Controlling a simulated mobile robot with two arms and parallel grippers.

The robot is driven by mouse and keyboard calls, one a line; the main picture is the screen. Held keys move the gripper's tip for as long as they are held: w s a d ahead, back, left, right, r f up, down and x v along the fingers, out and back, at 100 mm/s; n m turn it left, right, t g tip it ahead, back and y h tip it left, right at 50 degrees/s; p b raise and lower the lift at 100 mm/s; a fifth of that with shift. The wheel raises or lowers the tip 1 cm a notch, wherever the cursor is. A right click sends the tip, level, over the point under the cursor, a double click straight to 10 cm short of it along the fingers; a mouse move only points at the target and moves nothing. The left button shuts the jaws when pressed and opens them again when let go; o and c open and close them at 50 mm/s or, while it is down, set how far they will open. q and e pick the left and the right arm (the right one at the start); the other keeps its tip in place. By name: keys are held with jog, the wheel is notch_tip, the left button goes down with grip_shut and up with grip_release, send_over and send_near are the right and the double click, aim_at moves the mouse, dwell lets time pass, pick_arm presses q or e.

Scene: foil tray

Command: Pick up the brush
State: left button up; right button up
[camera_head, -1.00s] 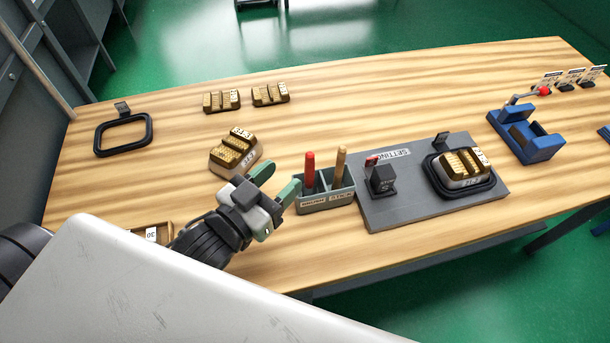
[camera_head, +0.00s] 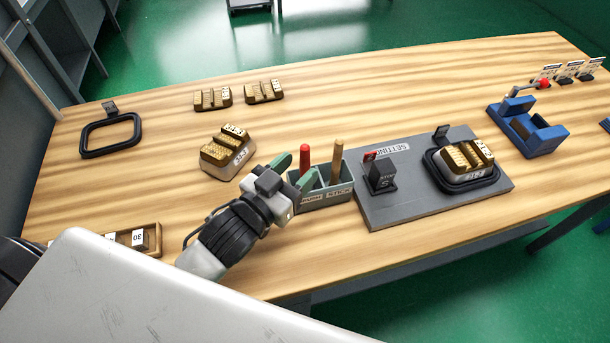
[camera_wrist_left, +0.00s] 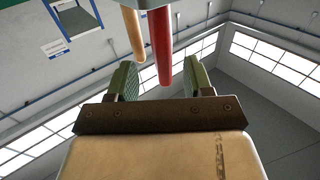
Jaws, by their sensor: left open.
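The brush stands in the left compartment of a grey-green holder (camera_head: 325,197), whose label there looks like "BRUSH". Only its red handle (camera_head: 305,158) shows, upright; its lower part is hidden by the holder and my gripper. A tan wooden stick (camera_head: 337,160) stands in the right compartment. My left gripper (camera_head: 297,171) is open and empty at the holder's left end, its green fingers close to the red handle. In the left wrist view the red handle (camera_wrist_left: 161,48) appears between the two open fingers (camera_wrist_left: 160,78), with the tan stick (camera_wrist_left: 133,35) to its left. My right gripper is out of view.
A grey board (camera_head: 410,210) with a black stand (camera_head: 380,175) and a brass block set (camera_head: 467,160) lies right of the holder. Another brass block set (camera_head: 228,150) sits left of it. A blue fixture (camera_head: 530,130) stands further right. The wooden table is clear behind the holder.

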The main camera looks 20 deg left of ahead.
aim_at(301, 160)
pick_arm(q)
jog(key=x, duration=0.2)
jog(key=r+p+x, duration=0.1)
jog(key=x, duration=0.1)
jog(key=shift+w+a, duration=0.15)
jog(key=shift+w, duration=0.15)
jog(key=shift+w+f, duration=0.1)
jog(key=shift+w, duration=0.15)
jog(key=shift+s, duration=0.1)
jog(key=shift+c, duration=0.3)
grip_shut()
